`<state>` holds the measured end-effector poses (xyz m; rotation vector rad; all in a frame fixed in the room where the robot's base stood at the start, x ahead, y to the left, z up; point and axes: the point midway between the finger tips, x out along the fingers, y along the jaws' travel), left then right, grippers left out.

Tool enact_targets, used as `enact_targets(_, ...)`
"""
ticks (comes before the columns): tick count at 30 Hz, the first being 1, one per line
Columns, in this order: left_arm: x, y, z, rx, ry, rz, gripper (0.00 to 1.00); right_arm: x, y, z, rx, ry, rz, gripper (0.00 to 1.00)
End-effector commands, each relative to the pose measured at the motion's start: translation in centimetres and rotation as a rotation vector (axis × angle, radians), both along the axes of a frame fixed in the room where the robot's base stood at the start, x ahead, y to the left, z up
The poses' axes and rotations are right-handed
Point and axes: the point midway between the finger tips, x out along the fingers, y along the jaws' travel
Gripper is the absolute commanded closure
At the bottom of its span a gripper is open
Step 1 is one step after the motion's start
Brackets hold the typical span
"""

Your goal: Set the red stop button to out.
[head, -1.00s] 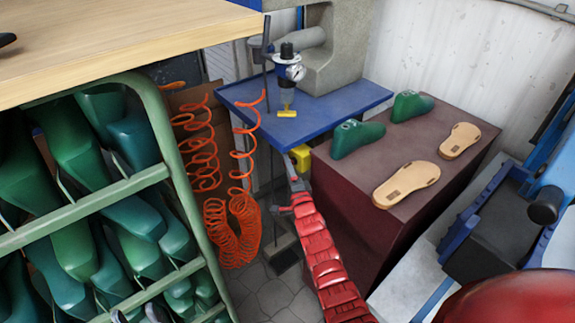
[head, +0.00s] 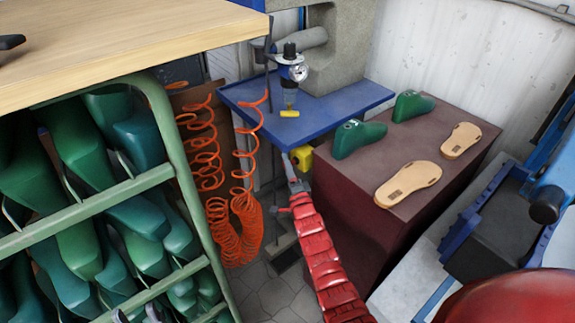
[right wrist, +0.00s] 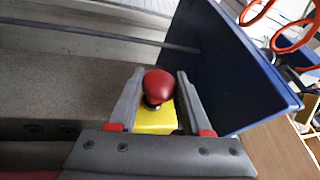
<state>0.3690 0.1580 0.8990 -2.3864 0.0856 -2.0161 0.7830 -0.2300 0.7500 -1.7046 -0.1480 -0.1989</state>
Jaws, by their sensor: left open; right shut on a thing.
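The red stop button (right wrist: 158,86) has a round red head on a yellow housing (right wrist: 156,118) in the right wrist view. In the head view the yellow housing (head: 302,157) is below the blue table's front edge, and the red head is hidden. My right gripper (right wrist: 161,76) is shut on the red head, one finger on each side. In the head view my right gripper (head: 286,160) is at the left of the housing, at the end of my red arm. My left gripper (head: 136,316) is open at the bottom left edge, only its tips showing, far from the button.
The blue table (head: 340,103) carries a grey machine (head: 338,60). Orange coiled hoses (head: 240,215) hang left of my right gripper. A green rack (head: 160,110) of shoe lasts fills the left. A dark red block (head: 345,205) with soles and lasts stands at the right.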

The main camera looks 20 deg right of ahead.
Motion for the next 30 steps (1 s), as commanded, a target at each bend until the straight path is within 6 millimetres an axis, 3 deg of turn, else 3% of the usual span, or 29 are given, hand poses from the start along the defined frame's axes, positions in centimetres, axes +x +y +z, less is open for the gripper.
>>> enact_targets(1,0.0,0.0,0.0,0.000,0.000,0.000,0.50,0.0,0.3,-0.3,0.001,0.005,0.005,1.00)
enact_targets(2,0.0,0.0,0.0,0.000,0.000,0.000,0.50,-0.1,0.4,-0.3,0.001,0.005,0.005,0.48)
enact_targets(6,0.0,0.0,0.0,0.000,0.000,0.000,0.50,0.0,0.3,-0.2,0.001,0.004,0.005,0.23)
enact_targets(19,0.0,0.0,0.0,0.000,0.000,0.000,0.50,-0.7,0.2,-0.4,0.000,0.003,0.004,0.21)
enact_targets(23,0.0,0.0,0.0,0.000,0.000,0.000,0.50,-2.3,0.3,-0.7,-0.001,0.001,0.004,0.21)
enact_targets(30,0.0,0.0,-0.2,0.000,0.000,0.000,0.50,-7.2,0.3,-1.9,0.001,0.004,0.004,0.21)
